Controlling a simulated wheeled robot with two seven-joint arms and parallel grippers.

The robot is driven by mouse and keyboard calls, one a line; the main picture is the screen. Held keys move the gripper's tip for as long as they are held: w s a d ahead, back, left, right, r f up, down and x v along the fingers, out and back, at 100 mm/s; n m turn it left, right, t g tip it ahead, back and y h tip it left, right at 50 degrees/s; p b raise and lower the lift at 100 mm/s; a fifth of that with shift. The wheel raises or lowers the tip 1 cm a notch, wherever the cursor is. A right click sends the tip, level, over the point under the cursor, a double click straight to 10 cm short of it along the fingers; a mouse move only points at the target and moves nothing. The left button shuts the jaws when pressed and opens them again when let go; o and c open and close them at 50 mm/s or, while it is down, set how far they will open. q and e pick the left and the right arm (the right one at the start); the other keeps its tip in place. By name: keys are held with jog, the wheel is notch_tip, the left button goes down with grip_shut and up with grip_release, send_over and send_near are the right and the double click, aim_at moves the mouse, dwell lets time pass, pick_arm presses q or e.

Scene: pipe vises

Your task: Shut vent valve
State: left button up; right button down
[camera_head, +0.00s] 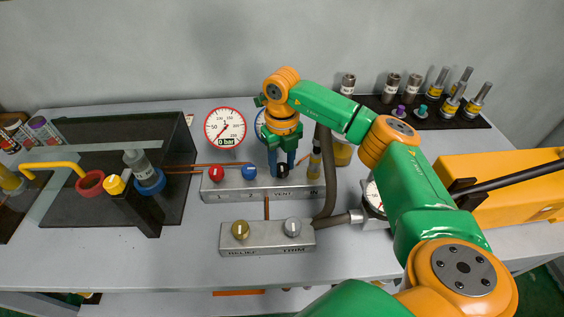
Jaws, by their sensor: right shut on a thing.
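The vent valve is the black knob (283,170) on the grey manifold block (262,191), above the "VENT" label. My right gripper (283,163) comes down from above, and its blue fingers are shut around the black knob. The fingers hide part of the knob, so its turn angle cannot be read. A red knob (216,174) and a blue knob (249,172) stand to its left on the same block. The white gauge (225,127) behind reads "0 bar". A second gauge behind is mostly hidden by my gripper. My left gripper is not in view.
A lower block (268,245) with a brass knob (240,230) and a silver knob (292,227) stands in front. Vises are at left on a dark mat. Several cylinders and fittings stand on a black tray (480,122) at back right. An orange case (510,185) is at right.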

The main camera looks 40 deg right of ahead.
aim_at(282, 167)
dwell(0.5)
jog(key=shift+c, duration=2.1)
grip_release()
jog(key=shift+r, duration=0.3)
notch_tip(282, 167, up, 6)
jog(key=shift+r+b, duration=0.25)
jog(key=shift+b, duration=0.45)
